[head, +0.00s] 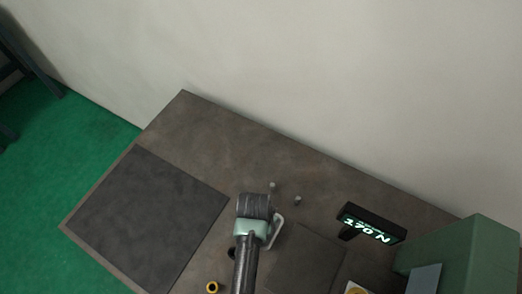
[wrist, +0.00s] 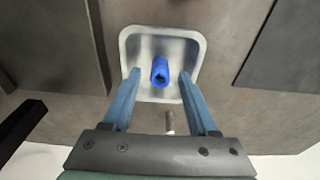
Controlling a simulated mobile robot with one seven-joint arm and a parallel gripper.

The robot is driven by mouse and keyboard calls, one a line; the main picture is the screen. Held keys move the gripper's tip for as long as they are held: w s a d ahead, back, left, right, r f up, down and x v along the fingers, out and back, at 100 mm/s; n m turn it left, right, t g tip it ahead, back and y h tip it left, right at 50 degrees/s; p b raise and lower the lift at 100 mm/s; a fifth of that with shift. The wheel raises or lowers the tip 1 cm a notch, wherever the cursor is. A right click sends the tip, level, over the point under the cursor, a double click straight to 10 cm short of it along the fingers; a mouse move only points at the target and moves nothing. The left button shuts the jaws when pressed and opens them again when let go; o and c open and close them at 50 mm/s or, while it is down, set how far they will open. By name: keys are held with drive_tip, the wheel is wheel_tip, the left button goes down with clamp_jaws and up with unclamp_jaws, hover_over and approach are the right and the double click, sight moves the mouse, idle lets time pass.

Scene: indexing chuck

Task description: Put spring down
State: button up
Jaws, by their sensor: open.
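A small blue tube-like piece, seemingly the spring (wrist: 160,71), is in a shallow silvery tray (wrist: 190,42) in the wrist view. Its open end faces the camera. My gripper (wrist: 159,76) is open, with one blue finger on each side of the spring and a visible gap on both sides. The fingertips are over the tray. In the head view my arm's end covers the spring and most of the tray, leaving only the tray's right rim (head: 277,232) showing. The fingers are hidden there.
Small metal pins (head: 297,201) stand behind the tray. A display reading 170 N (head: 370,224) and a green machine (head: 470,255) are at right. A yellow ring (head: 212,288) lies near the front. The dark mat (head: 150,215) at left is bare.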

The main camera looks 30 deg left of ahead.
drive_tip(key=shift+r, duration=0.1)
wheel_tip(320, 180, up, 12)
drive_tip(key=s, duration=0.1)
drive_tip(key=w+r+t+y, duration=0.2)
drive_tip(key=w+r+t, duration=0.6)
drive_tip(key=w+r, duration=0.8)
drive_tip(key=w+d+r+t, duration=0.1)
drive_tip(key=w+r+t, duration=0.15)
drive_tip(key=r, duration=0.65)
drive_tip(key=w+d+r+t, duration=0.1)
drive_tip(key=d+r+t, duration=0.15)
drive_tip(key=r, duration=0.65)
drive_tip(key=s+d+r+t, duration=0.2)
drive_tip(key=s+r+t, duration=0.2)
drive_tip(key=r, duration=0.6)
drive_tip(key=s+d+r+t+h, duration=0.1)
drive_tip(key=s+d+r+t, duration=0.2)
drive_tip(key=r, duration=0.8)
drive_tip(key=s+d+r+t+h, duration=0.1)
drive_tip(key=s+d+r+t, duration=0.2)
drive_tip(key=r, duration=0.7)
drive_tip(key=s+t, duration=0.2)
drive_tip(key=t, duration=0.1)
drive_tip(key=shift+s+r, duration=0.3)
drive_tip(key=shift+s, duration=0.1)
drive_tip(key=shift+a, duration=0.1)
